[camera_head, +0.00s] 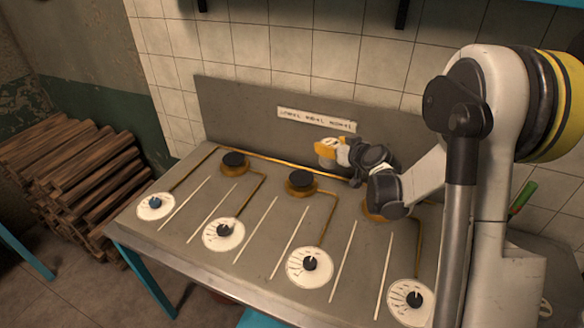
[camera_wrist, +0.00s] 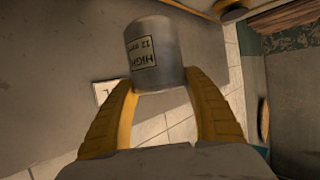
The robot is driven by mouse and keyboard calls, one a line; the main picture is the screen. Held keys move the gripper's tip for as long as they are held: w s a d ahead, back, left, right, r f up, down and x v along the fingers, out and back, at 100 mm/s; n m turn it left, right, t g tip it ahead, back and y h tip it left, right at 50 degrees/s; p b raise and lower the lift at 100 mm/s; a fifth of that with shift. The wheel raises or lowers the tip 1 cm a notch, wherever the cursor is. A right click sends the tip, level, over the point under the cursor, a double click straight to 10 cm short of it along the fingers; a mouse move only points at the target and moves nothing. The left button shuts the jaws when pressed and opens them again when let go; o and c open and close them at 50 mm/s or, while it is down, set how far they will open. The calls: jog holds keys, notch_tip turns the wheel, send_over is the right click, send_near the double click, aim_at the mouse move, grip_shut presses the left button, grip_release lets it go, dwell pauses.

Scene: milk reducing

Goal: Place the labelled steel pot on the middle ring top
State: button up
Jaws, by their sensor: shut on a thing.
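The steel pot (camera_wrist: 155,55) is a grey cylinder with a pale label reading "HIGH" and a smaller line below. My gripper (camera_wrist: 160,92) is shut on it, with a yellow finger on each side, in the wrist view. In the head view, my gripper (camera_head: 328,150) is near the back panel, above and slightly right of the middle ring (camera_head: 301,183). The pot is small there and partly hidden by the fingers. The middle ring has a black top on a brass base and looks bare. I cannot tell the pot's exact height above the bench.
A left ring (camera_head: 235,163) is bare, and a right ring (camera_head: 376,214) is partly hidden by my arm. Several white dials (camera_head: 310,265) line the bench front (camera_head: 190,235). A back panel (camera_head: 230,110) carries a label strip (camera_head: 316,119). Stacked logs (camera_head: 75,185) lie left.

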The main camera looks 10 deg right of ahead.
jog(key=w+a+f+b, duration=0.1)
jog(key=w+a+f, duration=0.1)
jog(key=f, duration=0.1)
jog(key=w+a+f+b, duration=0.2)
jog(key=a+f, duration=0.1)
jog(key=f, duration=0.1)
jog(key=w+a+f+b, duration=0.1)
jog(key=w+a+f, duration=0.1)
jog(key=f, duration=0.1)
jog(key=shift+w+a+f, duration=0.15)
jog(key=shift+a, duration=0.2)
jog(key=o, duration=1.4)
jog(key=shift+b, duration=0.3)
jog(key=shift+c, duration=0.2)
